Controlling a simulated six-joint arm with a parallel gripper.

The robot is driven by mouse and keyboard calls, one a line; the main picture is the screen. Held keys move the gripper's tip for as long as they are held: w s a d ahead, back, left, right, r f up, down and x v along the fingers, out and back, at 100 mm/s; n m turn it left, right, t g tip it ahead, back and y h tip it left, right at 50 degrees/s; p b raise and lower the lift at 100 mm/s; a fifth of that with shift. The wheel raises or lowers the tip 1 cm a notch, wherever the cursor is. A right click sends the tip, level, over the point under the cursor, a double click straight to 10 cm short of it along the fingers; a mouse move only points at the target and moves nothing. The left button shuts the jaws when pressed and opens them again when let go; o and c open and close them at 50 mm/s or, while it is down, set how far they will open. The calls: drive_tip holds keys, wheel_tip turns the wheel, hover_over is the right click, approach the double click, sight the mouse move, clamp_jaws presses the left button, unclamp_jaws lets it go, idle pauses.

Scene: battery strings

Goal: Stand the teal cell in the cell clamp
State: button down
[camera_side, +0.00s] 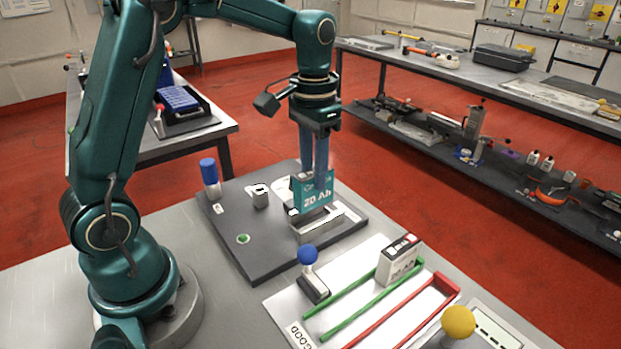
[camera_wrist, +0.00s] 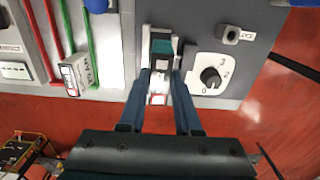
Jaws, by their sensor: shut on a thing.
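The teal cell (camera_side: 313,194), marked "20 Ah", is upright in my gripper (camera_side: 320,178). My gripper's two blue fingers are shut on it from above. The cell is at the grey metal cell clamp (camera_side: 335,222) on the dark plate, with its lower edge at the clamp's top. The side view does not show clearly whether it rests inside or hovers just over it. In the wrist view, the cell's teal part (camera_wrist: 162,47) shows between the fingers, in line with the clamp (camera_wrist: 147,35). The cell's base is hidden.
A numbered dial (camera_wrist: 210,77) sits beside the clamp. A blue-topped post (camera_side: 210,178) and green button (camera_side: 242,239) are on the plate. A white cell (camera_side: 398,262) stands at the green rails (camera_side: 362,308), near a blue-knobbed lever (camera_side: 308,256) and a yellow knob (camera_side: 458,322).

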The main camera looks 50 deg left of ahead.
sight(313, 193)
drive_tip(key=shift+f, duration=2.25)
drive_tip(key=shift+f, duration=0.2)
drive_tip(key=c, duration=0.5)
unclamp_jaws()
drive_tip(key=shift+r, duration=2.6)
